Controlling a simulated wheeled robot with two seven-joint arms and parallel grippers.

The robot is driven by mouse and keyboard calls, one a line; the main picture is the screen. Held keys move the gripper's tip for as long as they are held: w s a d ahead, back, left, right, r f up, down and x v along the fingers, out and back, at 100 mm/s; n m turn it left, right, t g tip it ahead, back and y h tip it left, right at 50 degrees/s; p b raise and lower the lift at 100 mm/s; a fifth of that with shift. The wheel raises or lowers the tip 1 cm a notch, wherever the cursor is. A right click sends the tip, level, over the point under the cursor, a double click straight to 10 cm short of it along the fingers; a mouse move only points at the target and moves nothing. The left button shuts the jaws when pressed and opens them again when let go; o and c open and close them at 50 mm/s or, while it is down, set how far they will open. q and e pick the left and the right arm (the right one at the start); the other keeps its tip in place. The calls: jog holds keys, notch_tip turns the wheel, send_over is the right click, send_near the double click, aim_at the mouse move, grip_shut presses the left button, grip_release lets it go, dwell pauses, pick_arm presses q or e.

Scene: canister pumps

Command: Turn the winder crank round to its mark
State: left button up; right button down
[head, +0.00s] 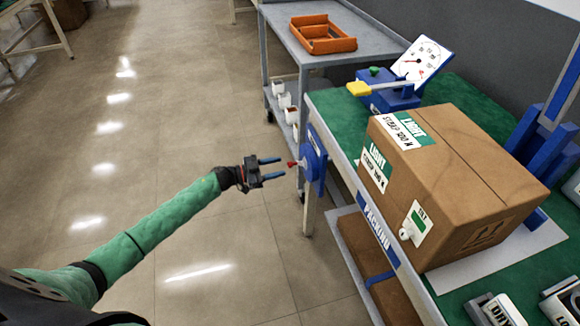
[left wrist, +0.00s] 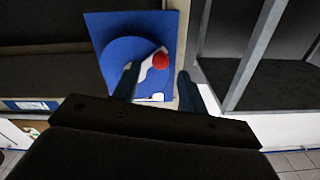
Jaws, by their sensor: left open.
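In the left wrist view the winder plate (left wrist: 98,36) fills the upper middle, and the red knob (left wrist: 160,61) lies between the fingertips. My left gripper (head: 281,167) is open, its blue fingers pointing at the knob, with no contact that I can make out. It also shows in the left wrist view (left wrist: 157,82). The mark is not clear. My right gripper is not in view.
A large cardboard box (head: 455,165) stands on the green bench (head: 335,112), with a blue device with a yellow handle (head: 372,88) and a dial (head: 422,62) behind. A grey trolley (head: 285,38) holds an orange tray (head: 322,45). The floor at left is clear.

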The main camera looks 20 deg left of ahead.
aim_at(290, 164)
pick_arm(q)
jog(key=shift+x, duration=2.7)
jog(key=shift+w, duration=0.1)
grip_shut()
